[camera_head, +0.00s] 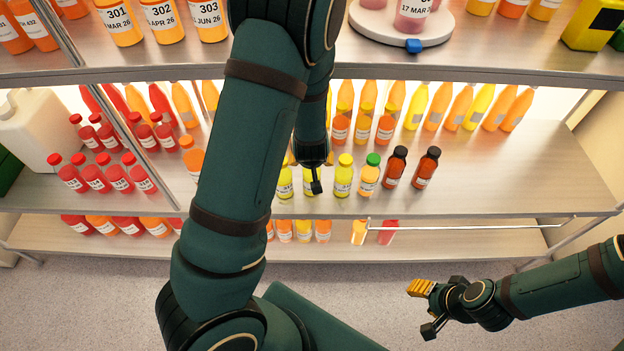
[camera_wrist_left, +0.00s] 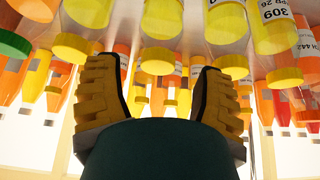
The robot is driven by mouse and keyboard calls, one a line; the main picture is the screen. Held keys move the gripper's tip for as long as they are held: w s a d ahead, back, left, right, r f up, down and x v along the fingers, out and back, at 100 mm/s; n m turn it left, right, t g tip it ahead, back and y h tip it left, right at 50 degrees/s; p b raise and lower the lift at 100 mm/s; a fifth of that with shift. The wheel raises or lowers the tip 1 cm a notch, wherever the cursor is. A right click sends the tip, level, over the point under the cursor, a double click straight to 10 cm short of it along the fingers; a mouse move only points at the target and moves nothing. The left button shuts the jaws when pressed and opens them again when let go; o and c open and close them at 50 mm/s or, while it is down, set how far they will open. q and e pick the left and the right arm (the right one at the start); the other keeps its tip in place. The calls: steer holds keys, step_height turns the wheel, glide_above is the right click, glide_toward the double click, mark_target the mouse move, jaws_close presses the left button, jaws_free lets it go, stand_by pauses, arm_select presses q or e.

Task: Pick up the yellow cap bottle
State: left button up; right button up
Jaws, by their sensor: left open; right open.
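Several yellow cap bottles with yellow juice stand on the middle shelf; one (camera_head: 343,177) shows clearly just right of my left gripper (camera_head: 315,175) in the head view, and others (camera_head: 285,187) are partly hidden by my arm. The left wrist view looks upside down. There my left gripper (camera_wrist_left: 155,72) has its two yellow fingers apart, with a yellow cap bottle (camera_wrist_left: 160,20) in line with the gap and nothing clamped. My right gripper (camera_head: 422,308) is open and empty, low at the right, in front of the shelving.
A green cap bottle (camera_head: 369,177) and dark cap bottles (camera_head: 395,168) stand to the right on the same shelf (camera_head: 510,185). Red cap bottles (camera_head: 95,178) are at the left. Tall orange and yellow bottles line the back. The upper shelf edge (camera_head: 450,72) is overhead. The shelf's right end is clear.

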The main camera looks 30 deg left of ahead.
arm_select(q)
steer(key=b+x, duration=0.2)
steer(key=x, duration=0.4)
steer(key=shift+w, duration=0.4)
steer(key=shift+a, duration=0.15)
steer(key=c, duration=1.1)
